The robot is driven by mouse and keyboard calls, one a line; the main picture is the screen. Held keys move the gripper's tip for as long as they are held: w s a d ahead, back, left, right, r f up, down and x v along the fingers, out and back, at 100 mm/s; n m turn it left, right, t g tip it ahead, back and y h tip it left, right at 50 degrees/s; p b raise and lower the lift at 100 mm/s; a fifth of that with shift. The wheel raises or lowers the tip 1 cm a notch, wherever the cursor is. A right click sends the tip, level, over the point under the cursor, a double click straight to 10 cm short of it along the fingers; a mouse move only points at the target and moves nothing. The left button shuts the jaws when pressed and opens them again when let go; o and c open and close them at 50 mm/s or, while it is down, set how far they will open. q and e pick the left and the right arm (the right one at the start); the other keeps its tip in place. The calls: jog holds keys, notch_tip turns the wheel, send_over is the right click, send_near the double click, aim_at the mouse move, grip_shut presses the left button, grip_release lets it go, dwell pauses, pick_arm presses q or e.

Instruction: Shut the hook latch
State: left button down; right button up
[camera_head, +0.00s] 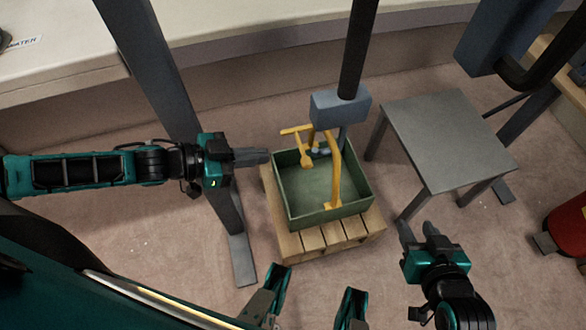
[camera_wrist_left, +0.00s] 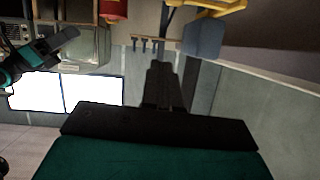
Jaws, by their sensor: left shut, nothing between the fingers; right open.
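A blue-grey block (camera_head: 340,107) hangs on a dark pole above a green open crate (camera_head: 350,208). A yellow bar and lever (camera_head: 305,155) and a curved yellow piece (camera_head: 336,170) show below the block; which one is the hook latch, and whether it is shut, I cannot tell. My left gripper (camera_head: 266,156) is shut and empty, just left of the yellow lever and apart from it. In the left wrist view its fingers (camera_wrist_left: 160,82) point toward the block (camera_wrist_left: 204,38) and a yellow part (camera_wrist_left: 215,8). My right gripper (camera_head: 419,232) is open and empty, right of the crate.
The crate stands on a wooden pallet (camera_head: 312,240). A grey table (camera_head: 446,135) stands to the right, with a red object (camera_head: 570,228) beyond it. A dark slanted post (camera_head: 160,75) passes behind my left arm. A pale counter (camera_head: 230,18) runs along the back.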

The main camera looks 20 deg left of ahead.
pick_arm(q)
jog(key=a, duration=0.1)
jog(key=a+f, duration=0.1)
jog(key=shift+s+a+g, duration=0.1)
jog(key=shift+a+g, duration=0.2)
jog(key=shift+a, duration=0.05)
jog(key=b, duration=0.3)
send_over(303, 164)
jog(key=s+a, duration=0.2)
jog(key=a, duration=0.1)
notch_tip(303, 164, down, 4)
jog(key=f, duration=0.1)
jog(key=f+b, duration=0.1)
jog(key=d+f, duration=0.1)
jog(key=shift+w+f+b, duration=0.2)
jog(key=shift+w+b, duration=0.1)
jog(key=shift+f, duration=0.1)
jog(key=shift+s+a+f, duration=0.1)
jog(key=shift+a+f, duration=0.05)
jog(key=shift+f, duration=0.35)
